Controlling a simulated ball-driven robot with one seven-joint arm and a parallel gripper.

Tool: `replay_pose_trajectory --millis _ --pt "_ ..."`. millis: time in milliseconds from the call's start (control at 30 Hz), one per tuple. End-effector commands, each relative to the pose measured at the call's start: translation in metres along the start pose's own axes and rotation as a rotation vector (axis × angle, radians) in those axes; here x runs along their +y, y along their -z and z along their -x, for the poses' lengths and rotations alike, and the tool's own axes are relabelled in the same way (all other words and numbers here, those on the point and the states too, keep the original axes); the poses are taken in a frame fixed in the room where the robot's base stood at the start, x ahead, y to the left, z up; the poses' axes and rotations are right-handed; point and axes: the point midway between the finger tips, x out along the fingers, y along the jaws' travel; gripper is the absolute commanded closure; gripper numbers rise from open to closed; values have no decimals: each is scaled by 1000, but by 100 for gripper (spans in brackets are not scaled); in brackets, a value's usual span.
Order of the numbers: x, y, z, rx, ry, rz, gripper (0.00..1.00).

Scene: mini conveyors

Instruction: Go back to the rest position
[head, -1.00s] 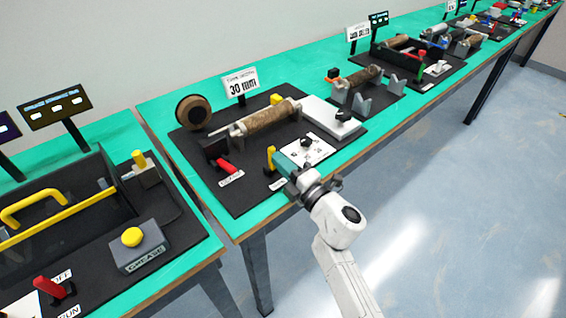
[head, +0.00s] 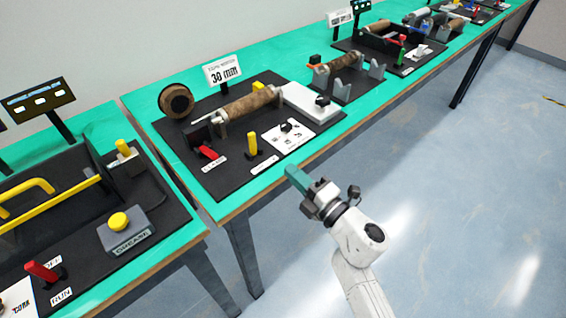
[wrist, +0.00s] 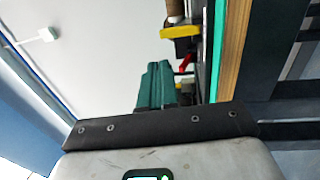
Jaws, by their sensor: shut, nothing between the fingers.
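My gripper (head: 292,174) has teal fingers and sits in front of the near edge of the middle green table in the head view, over the floor. Its fingers are shut and empty. In the wrist view the shut teal fingers (wrist: 155,85) point away from the camera, with the green table edge (wrist: 216,50) to their right. My white arm reaches up to it from the lower right of the head view. No object is touching the gripper.
The middle station (head: 205,175) carries a brown roller (head: 250,103), a yellow lever (head: 252,145), a red lever (head: 208,152) and a white knob panel (head: 289,138). A left station has a yellow button (head: 118,220) and red lever (head: 42,271). Open floor (head: 460,220) lies to the right.

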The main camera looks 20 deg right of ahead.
Motion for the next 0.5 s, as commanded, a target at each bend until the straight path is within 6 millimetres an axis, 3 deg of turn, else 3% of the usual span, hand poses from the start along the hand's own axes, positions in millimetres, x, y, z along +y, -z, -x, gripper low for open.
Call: replay_pose_trajectory --millis 133,400,500 --pt "2 0 13 0 0 0 100" --pt "3 -1 16 -6 0 -3 100" --pt "6 -11 20 -56 -1 -31 100"
